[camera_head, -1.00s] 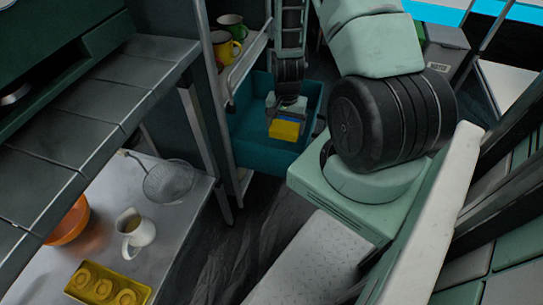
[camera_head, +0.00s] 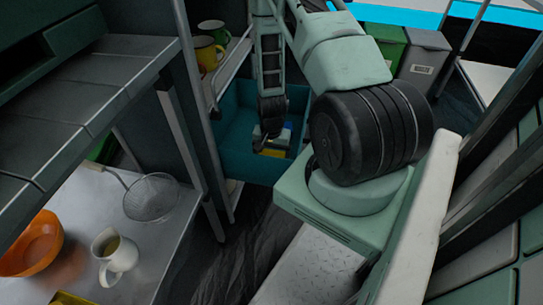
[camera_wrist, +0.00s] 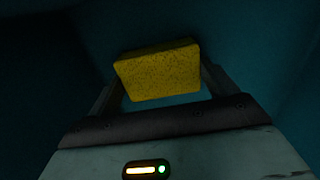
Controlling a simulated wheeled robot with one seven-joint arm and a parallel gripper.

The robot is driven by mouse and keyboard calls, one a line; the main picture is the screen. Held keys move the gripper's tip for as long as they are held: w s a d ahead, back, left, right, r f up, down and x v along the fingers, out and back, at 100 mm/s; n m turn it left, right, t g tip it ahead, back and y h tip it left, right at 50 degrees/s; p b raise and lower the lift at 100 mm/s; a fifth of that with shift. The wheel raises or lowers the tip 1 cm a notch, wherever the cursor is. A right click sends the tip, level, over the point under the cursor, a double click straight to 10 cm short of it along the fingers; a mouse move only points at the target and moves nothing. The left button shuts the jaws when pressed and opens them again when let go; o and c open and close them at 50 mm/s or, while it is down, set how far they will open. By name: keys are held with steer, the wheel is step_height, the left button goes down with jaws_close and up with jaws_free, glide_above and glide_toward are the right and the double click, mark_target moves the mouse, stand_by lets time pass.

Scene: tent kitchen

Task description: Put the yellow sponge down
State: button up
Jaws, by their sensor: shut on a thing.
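The yellow sponge (camera_wrist: 158,74) is held between the two fingers of my gripper (camera_wrist: 160,85) in the wrist view, with teal surfaces around it. In the head view my gripper (camera_head: 266,140) reaches down into a teal bin (camera_head: 235,165). A bit of the sponge (camera_head: 271,153) shows at its tip, inside the bin's walls. My gripper is shut on the sponge. Whether the sponge touches the bin's floor cannot be told.
A shelf with a yellow mug (camera_head: 207,57) and a green mug (camera_head: 213,31) stands left of the bin. A metal table (camera_head: 165,235) at lower left holds a strainer (camera_head: 150,197), a white jug (camera_head: 116,256) and an orange bowl (camera_head: 32,246). A grey bin (camera_head: 424,60) stands at upper right.

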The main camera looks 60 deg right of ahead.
steer(key=o, duration=1)
steer(key=shift+f, duration=0.1)
steer(key=shift+c, duration=0.2)
step_height(320, 180, up, 12)
steer(key=p, duration=0.4)
steer(key=shift+r+p, duration=0.2)
steer(key=shift+p, duration=0.2)
